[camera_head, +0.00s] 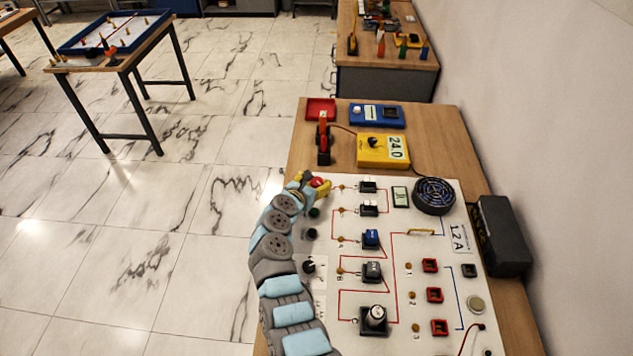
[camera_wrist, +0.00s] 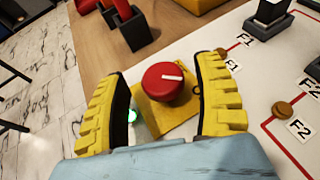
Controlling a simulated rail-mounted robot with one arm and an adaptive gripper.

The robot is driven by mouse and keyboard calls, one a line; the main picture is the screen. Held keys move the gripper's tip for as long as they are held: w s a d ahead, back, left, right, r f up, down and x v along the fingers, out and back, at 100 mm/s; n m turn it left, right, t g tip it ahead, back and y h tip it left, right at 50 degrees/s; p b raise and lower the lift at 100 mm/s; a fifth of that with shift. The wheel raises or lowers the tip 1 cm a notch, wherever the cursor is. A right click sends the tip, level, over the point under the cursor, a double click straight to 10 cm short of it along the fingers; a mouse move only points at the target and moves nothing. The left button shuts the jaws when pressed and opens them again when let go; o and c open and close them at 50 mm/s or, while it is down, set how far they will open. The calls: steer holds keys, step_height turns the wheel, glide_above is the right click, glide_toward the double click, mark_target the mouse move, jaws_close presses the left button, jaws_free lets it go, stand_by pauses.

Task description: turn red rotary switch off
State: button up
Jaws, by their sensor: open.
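The red rotary switch (camera_wrist: 163,84) is a round red knob with a white pointer line, on a yellow base plate (camera_wrist: 180,110). In the wrist view the pointer runs from the knob's middle toward the right. My gripper (camera_wrist: 165,85) is open, with its yellow ribbed fingers on the left and right of the knob and visible gaps on both sides. In the head view the red knob (camera_head: 317,182) shows at the top left corner of the white panel, partly hidden by my gripper (camera_head: 316,186). A small green light (camera_wrist: 131,115) glows beside the left finger.
The white panel (camera_head: 335,300) carries several switches, fuses and red wire lines. Terminals F1 (camera_wrist: 221,53) and F2 (camera_wrist: 284,109) lie right of the gripper. A red clamp-like tool (camera_head: 323,140) and a yellow meter (camera_head: 383,151) stand behind the panel. A black box (camera_head: 503,235) stands at right.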

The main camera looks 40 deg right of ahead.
steer(key=shift+w+d+f, duration=0.15)
steer(key=shift+d+f, duration=0.05)
steer(key=shift+d, duration=0.25)
steer(key=c, duration=1.1)
steer(key=shift+c, duration=0.2)
